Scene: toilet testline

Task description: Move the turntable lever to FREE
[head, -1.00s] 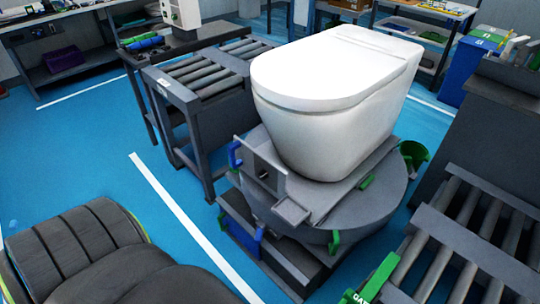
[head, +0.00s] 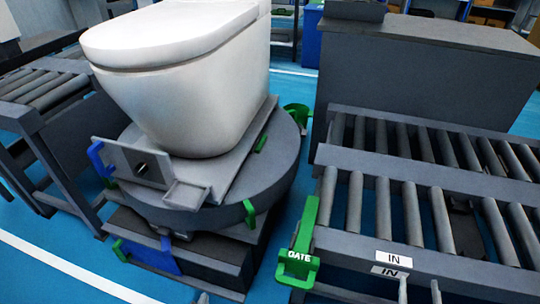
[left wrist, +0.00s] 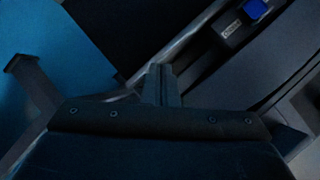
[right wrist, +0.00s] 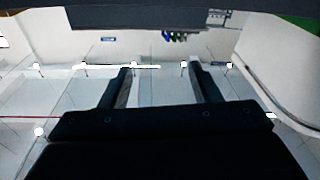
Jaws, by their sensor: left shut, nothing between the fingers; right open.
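The round grey turntable (head: 275,185) carries a white toilet (head: 185,85) on a grey plate. A green lever-like handle (head: 249,213) hangs at the turntable's front rim. A blue handle (head: 96,158) stands at its left side. I cannot tell which is the turntable lever, and no FREE mark is legible.
A roller conveyor (head: 420,215) marked IN stands at right, with a green GATE handle (head: 299,245) at its corner. Another roller conveyor (head: 45,90) stands at left. The base has a blue part (head: 168,256) and a green handle (head: 119,250). Blue floor is open at front left.

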